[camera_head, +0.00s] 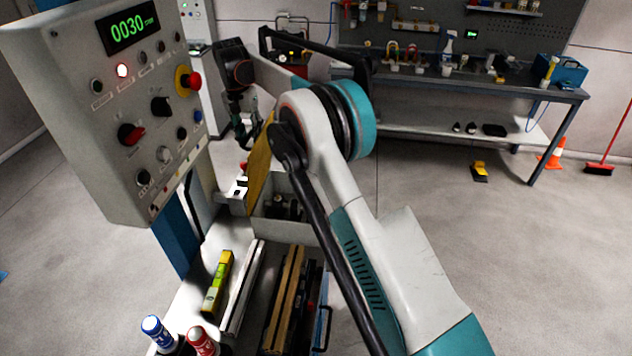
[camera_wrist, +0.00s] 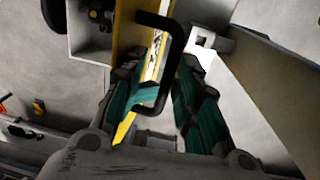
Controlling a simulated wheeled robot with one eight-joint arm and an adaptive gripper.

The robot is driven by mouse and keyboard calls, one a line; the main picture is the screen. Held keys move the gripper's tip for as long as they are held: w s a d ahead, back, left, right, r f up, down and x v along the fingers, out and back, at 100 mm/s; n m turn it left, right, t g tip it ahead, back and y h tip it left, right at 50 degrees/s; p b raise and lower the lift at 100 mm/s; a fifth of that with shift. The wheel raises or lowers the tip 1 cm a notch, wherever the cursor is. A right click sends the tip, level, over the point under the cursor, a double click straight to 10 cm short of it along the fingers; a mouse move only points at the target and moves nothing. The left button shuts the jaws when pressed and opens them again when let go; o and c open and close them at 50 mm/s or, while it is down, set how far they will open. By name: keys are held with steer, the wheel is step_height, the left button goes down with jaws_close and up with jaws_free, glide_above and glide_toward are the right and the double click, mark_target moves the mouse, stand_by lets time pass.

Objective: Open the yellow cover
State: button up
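The yellow cover (camera_head: 259,170) stands steeply upright at the left side of a grey box (camera_head: 290,232) in the head view, partly behind my arm. Dark parts show inside the box. In the wrist view the cover is a narrow yellow strip (camera_wrist: 128,30), seen nearly edge-on. A black D-shaped handle (camera_wrist: 178,40) shows there between my fingers. My gripper (camera_wrist: 158,68) is open, with one finger on each side of the handle. I cannot tell whether either finger touches it. In the head view my gripper (camera_head: 246,133) is beside the cover's upper left.
A control panel (camera_head: 125,100) reading 0030 stands close at left. A tray below holds a yellow level (camera_head: 217,283), bars and blue and red-capped bottles. A workbench (camera_head: 450,85) stands at the back right. The floor at right is mostly clear.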

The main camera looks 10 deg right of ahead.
steer(key=s+d+f+y+b, duration=0.1)
steer(key=s+d+f+b, duration=0.2)
steer(key=d+f, duration=0.4)
steer(key=s+d+f+y+b, duration=0.1)
steer(key=s+d+f+b, duration=0.2)
steer(key=d, duration=1)
step_height(320, 180, down, 4)
steer(key=shift+s+r+t, duration=0.15)
steer(key=shift+s+t, duration=0.25)
steer(key=shift+s, duration=0.5)
